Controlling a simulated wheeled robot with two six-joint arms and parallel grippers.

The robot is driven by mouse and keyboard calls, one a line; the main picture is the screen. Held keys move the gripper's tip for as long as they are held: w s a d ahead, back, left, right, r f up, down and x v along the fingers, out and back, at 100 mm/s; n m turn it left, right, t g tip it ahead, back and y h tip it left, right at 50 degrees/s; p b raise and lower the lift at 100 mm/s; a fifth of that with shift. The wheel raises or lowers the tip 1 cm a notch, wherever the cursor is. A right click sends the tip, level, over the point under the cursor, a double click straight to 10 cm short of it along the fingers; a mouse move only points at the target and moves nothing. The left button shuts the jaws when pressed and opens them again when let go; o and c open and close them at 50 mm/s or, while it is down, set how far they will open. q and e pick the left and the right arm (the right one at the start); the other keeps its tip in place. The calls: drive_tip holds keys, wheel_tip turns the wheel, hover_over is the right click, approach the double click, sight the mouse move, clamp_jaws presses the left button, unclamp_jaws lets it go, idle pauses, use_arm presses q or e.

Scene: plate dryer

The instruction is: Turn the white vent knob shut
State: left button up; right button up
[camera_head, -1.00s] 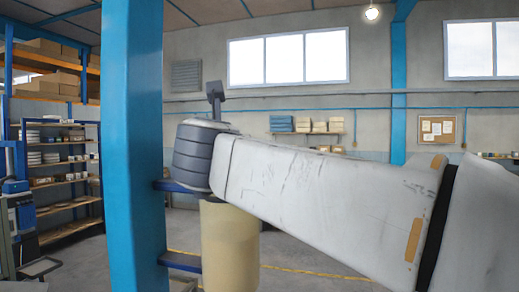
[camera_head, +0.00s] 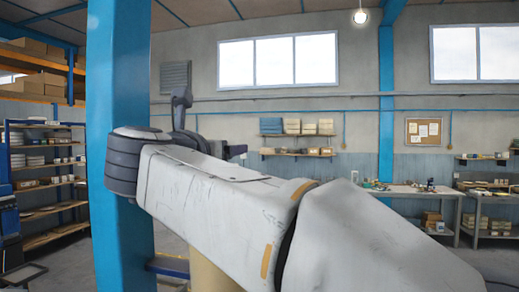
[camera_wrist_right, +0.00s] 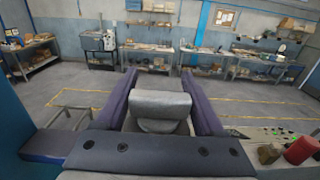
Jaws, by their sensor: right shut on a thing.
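A pale grey-white knob (camera_wrist_right: 160,104), with a wide grip bar over a rounder base, shows in the right wrist view. I take it to be the vent knob. My right gripper (camera_wrist_right: 159,80) has its two dark purple fingers at either side of the bar and is shut on it. The knob's turn angle against any mark cannot be read. My left gripper is in neither view.
A blue column (camera_head: 120,70) stands close on the left. A cream cylinder (camera_head: 206,273) shows partly below my arm.

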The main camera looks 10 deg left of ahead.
drive_tip(key=shift+f, duration=0.2)
drive_tip(key=o, duration=1.4)
drive_tip(key=shift+r, duration=0.1)
drive_tip(key=shift+s, duration=0.35)
drive_tip(key=s+b, duration=0.1)
drive_tip(key=s, duration=0.2)
drive_tip(key=s+b, duration=0.2)
drive_tip(key=s, duration=0.1)
drive_tip(key=s+b, duration=0.2)
drive_tip(key=s, duration=0.1)
drive_tip(key=shift+s+a, duration=0.3)
drive_tip(key=shift+s, duration=0.1)
drive_tip(key=shift+w+d, duration=0.1)
